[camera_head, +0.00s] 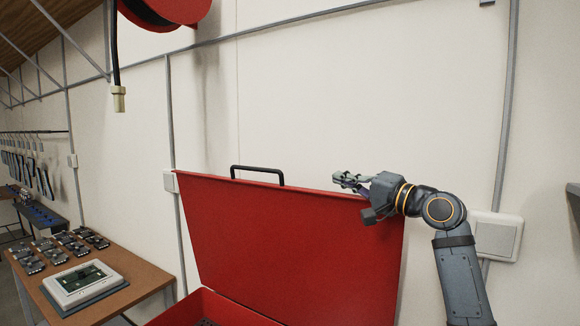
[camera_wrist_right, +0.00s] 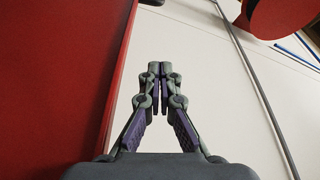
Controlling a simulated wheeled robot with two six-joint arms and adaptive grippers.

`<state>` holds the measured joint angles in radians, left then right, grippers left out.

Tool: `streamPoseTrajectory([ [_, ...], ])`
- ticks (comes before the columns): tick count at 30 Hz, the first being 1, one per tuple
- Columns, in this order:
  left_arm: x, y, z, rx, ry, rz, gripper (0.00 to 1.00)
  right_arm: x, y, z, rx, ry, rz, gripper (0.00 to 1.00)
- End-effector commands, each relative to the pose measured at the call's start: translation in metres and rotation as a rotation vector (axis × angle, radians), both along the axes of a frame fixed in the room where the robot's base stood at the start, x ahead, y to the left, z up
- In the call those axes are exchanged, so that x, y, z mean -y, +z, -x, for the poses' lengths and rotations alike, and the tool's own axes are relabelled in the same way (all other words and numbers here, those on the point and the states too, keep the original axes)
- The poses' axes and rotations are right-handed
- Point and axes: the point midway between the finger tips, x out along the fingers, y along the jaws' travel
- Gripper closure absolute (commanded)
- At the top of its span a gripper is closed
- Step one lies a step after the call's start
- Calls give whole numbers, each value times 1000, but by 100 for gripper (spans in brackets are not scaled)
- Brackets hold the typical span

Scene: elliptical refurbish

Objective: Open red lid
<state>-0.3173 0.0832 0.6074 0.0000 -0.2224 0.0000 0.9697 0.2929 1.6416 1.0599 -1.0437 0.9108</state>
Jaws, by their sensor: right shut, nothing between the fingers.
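The red lid (camera_head: 290,240) stands raised and nearly upright at the back of the red box (camera_head: 215,308), whose open top shows at the bottom of the head view. A black handle (camera_head: 258,174) sits on the lid's top edge. My right gripper (camera_head: 340,180) is shut and empty by the lid's upper right edge, overlapping it in the head view. In the right wrist view my gripper (camera_wrist_right: 155,68) points past the lid, whose red face (camera_wrist_right: 50,80) fills the left side. I cannot tell whether the gripper touches the lid. My left gripper is not in view.
A wooden table (camera_head: 140,265) at left holds a white device (camera_head: 82,282) and several small dark parts. A red reel (camera_head: 165,8) hangs above with a hose. A white wall with grey pipes and a switch box (camera_head: 497,236) stands behind.

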Motion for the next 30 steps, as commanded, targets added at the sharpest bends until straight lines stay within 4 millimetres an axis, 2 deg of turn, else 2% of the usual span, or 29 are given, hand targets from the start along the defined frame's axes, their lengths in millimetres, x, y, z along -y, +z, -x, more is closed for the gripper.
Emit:
streamPoseTrajectory([
  [1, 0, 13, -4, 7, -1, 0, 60, -8, 9, -9, -1, 4, -5, 100],
  [6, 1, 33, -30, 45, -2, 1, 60, -31, 13, -38, -2, 4, -4, 100],
  [9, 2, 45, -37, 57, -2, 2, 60, -44, 16, -56, -1, 3, -4, 100],
  [21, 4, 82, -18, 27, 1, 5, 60, -91, 22, -117, -1, 1, -1, 100],
  [25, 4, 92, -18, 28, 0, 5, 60, -103, 23, -131, -2, 2, 0, 100],
  [30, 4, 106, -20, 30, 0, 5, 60, -113, 16, -115, 1, 1, 0, 100],
])
